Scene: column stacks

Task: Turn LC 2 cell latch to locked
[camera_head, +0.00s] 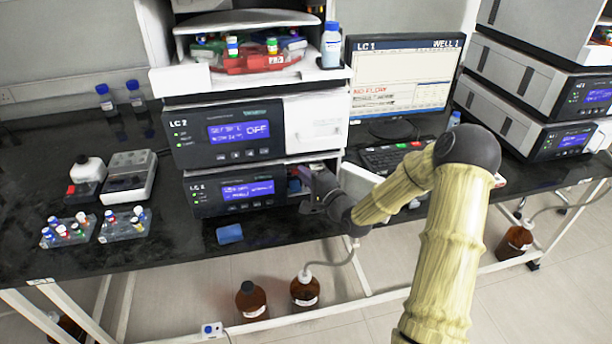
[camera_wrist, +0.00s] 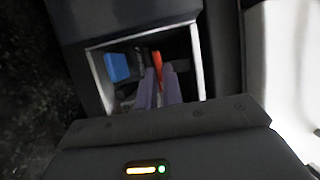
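The lower LC 2 module (camera_head: 232,190) has a lit blue display and an open bay at its right end. My gripper (camera_head: 303,178) reaches into that bay; in the head view my wrist and the gripper hide most of it. In the wrist view the bay has a pale frame (camera_wrist: 100,75). Inside are a blue part (camera_wrist: 116,67), dark parts and an upright orange-red piece (camera_wrist: 157,62), which may be the cell latch. My gripper's two purple-grey fingers (camera_wrist: 160,84) are close together, with tips at the orange-red piece. Whether they touch or grip it I cannot tell.
The upper LC 2 module (camera_head: 225,132) sits directly above, its display reading OFF. A monitor (camera_head: 400,80) and keyboard (camera_head: 390,157) stand to the right. A blue block (camera_head: 230,234) lies on the bench in front. Vial racks (camera_head: 68,231) stand at left.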

